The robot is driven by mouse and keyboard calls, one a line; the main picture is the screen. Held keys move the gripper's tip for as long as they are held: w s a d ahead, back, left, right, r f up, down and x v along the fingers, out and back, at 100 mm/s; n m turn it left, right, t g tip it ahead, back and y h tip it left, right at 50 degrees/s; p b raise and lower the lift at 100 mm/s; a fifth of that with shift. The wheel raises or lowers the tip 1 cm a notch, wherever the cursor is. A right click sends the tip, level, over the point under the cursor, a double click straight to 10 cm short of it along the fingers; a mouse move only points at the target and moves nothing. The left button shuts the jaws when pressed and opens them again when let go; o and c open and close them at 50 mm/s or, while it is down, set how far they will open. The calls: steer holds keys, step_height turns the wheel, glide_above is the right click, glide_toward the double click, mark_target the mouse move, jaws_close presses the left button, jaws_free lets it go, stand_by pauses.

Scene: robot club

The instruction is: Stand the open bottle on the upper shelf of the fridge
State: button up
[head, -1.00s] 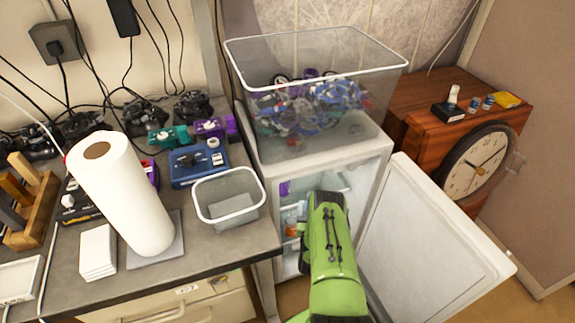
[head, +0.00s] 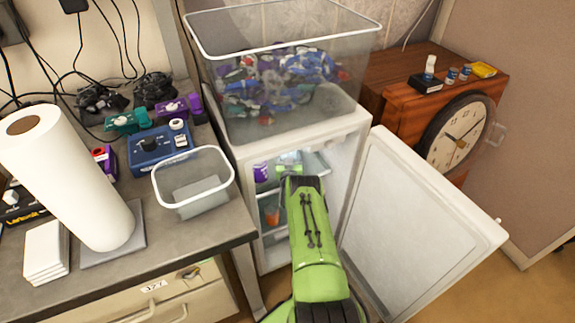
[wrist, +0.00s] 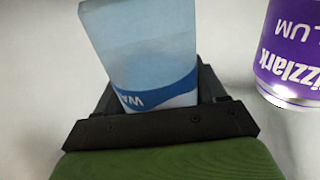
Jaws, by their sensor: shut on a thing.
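The bottle (wrist: 145,55), pale translucent blue with a darker blue label band, is between the fingers of my gripper (wrist: 155,92) in the wrist view. The gripper is shut on it. Its mouth cannot be made out, nor whether its base touches the shelf. In the head view my green arm reaches into the open white fridge (head: 345,150) at its upper level and hides the gripper. The upper shelf (wrist: 40,60) appears as a pale surface behind the bottle in the wrist view.
A purple can (wrist: 295,50) stands right of the bottle, apart from it; it also shows at the fridge's left side (head: 261,173). An orange item (head: 272,215) sits lower inside. The fridge door (head: 420,225) stands open at right. A clear bin (head: 290,100) tops the fridge.

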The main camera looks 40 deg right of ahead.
steer(key=shift+w+d, duration=0.25)
steer(key=shift+w, duration=0.05)
steer(key=shift+w+d+f+b, duration=0.1)
steer(key=shift+f+b, duration=0.25)
steer(key=shift+b, duration=0.1)
steer(key=shift+f+b, duration=0.65)
steer(key=shift+f, duration=0.65)
steer(key=shift+f, duration=0.1)
steer(key=o, duration=1.2)
